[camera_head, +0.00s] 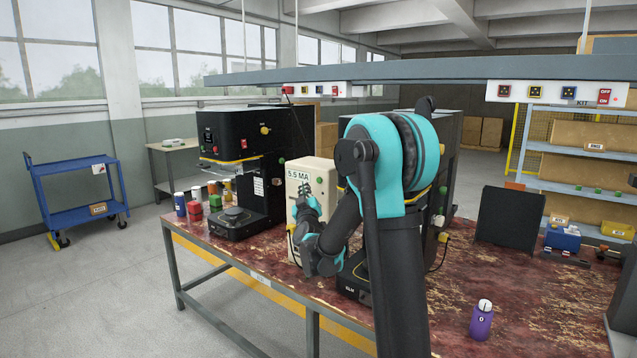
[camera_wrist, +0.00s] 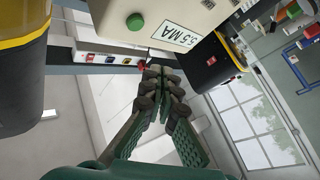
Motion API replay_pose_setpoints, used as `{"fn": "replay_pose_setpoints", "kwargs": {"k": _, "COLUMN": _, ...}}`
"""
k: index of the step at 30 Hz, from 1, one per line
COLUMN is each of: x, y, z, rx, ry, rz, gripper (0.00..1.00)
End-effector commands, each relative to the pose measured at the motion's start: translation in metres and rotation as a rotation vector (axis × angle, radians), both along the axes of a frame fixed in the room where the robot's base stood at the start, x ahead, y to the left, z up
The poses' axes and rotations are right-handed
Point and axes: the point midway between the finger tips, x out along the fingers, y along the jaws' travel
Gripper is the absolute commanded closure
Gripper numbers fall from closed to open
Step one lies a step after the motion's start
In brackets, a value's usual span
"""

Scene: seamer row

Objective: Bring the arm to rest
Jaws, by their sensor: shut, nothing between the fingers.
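My gripper (camera_head: 301,190) is shut and empty. In the head view it is raised over the worn red-brown table (camera_head: 520,305), in front of a cream box labelled 5.5 MA (camera_head: 298,172). My teal and black arm bends down from the upper right and hides part of the machine behind it. In the wrist view my gripper's fingers (camera_wrist: 160,72) meet at their tips, with nothing between them. The cream box (camera_wrist: 150,15) shows beyond them at the top of that view. I cannot tell how far the fingertips are from the box.
A black seamer (camera_head: 245,165) stands left of the box, with several cans (camera_head: 196,193) beside it. A purple bottle (camera_head: 481,320) stands at the table's front right. An overhead rail (camera_head: 440,70) with switch boxes crosses above. A blue cart (camera_head: 75,195) stands on the floor at left.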

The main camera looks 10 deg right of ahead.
Motion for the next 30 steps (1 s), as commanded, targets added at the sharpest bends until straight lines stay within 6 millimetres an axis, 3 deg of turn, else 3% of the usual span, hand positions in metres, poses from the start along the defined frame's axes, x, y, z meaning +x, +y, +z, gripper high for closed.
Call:
{"fn": "replay_pose_setpoints", "kwargs": {"k": 10, "x": -0.002, "y": 0.001, "z": -0.001, "rx": 0.001, "ry": 0.010, "rz": 0.010, "gripper": 1.00}}
{"fn": "replay_pose_setpoints", "kwargs": {"k": 14, "x": -0.018, "y": 0.004, "z": -0.011, "rx": 0.017, "ry": 0.086, "rz": 0.076, "gripper": 1.00}}
{"fn": "replay_pose_setpoints", "kwargs": {"k": 17, "x": -0.045, "y": 0.006, "z": -0.033, "rx": 0.046, "ry": 0.215, "rz": 0.159, "gripper": 1.00}}
{"fn": "replay_pose_setpoints", "kwargs": {"k": 20, "x": -0.084, "y": 0.005, "z": -0.067, "rx": 0.089, "ry": 0.392, "rz": 0.226, "gripper": 1.00}}
{"fn": "replay_pose_setpoints", "kwargs": {"k": 25, "x": -0.168, "y": -0.011, "z": -0.139, "rx": 0.184, "ry": 0.721, "rz": 0.248, "gripper": 1.00}}
{"fn": "replay_pose_setpoints", "kwargs": {"k": 30, "x": -0.261, "y": -0.038, "z": -0.207, "rx": 0.291, "ry": 1.021, "rz": 0.159, "gripper": 1.00}}
